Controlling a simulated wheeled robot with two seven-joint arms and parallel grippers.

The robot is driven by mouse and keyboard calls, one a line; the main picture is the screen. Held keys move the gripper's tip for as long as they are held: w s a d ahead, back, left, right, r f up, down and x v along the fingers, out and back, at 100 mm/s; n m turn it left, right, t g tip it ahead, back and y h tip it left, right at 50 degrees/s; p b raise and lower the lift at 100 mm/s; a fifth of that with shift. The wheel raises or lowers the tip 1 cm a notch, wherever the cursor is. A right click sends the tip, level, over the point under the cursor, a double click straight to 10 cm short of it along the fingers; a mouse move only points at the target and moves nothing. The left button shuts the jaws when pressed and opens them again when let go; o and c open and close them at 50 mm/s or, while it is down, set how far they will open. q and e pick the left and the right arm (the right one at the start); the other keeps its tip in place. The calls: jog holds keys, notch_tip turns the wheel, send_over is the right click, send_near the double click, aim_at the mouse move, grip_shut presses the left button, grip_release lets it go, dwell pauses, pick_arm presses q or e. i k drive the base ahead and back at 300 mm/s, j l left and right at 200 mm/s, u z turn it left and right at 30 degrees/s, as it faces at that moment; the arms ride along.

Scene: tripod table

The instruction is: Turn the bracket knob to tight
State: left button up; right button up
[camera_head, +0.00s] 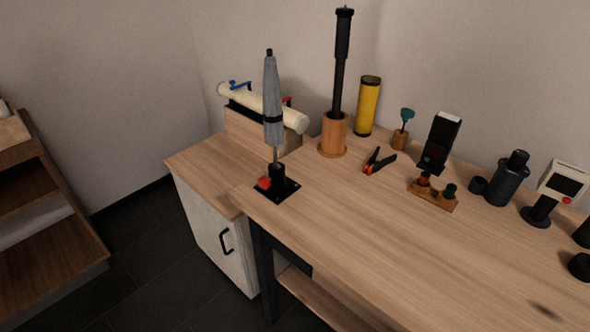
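A red knob (264,183) sits low on the left side of a black bracket (279,178), near the left end of the wooden table. The bracket has a flat square base plate. A closed grey umbrella (272,100) stands upright in it. I cannot tell from the knob's look whether it is tight or loose. Neither of my grippers is in view.
Behind the bracket stand a wooden cup (333,135) with a black pole, a yellow cylinder (368,106) and an orange-black clamp (378,161). A cream roll (262,107) lies at the back left. A white cabinet (217,231) adjoins. The table's front middle is clear.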

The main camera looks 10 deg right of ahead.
aim_at(264, 183)
jog(key=i+j+z, duration=0.2)
jog(key=z, duration=0.3)
jog(key=i+j+z, duration=0.15)
jog(key=j+z, duration=0.35)
jog(key=i+j+z, duration=0.1)
jog(key=j+z, duration=0.75)
jog(key=z, duration=0.15)
jog(key=j+z, duration=0.45)
jog(key=k+j+z, duration=0.15)
jog(key=j+z, duration=0.2)
jog(key=z, duration=0.15)
jog(key=k+j+z, duration=0.2)
jog(key=j+z, duration=0.15)
jog(key=z, duration=0.15)
jog(key=k+j+z, duration=0.25)
jog(key=z, duration=0.25)
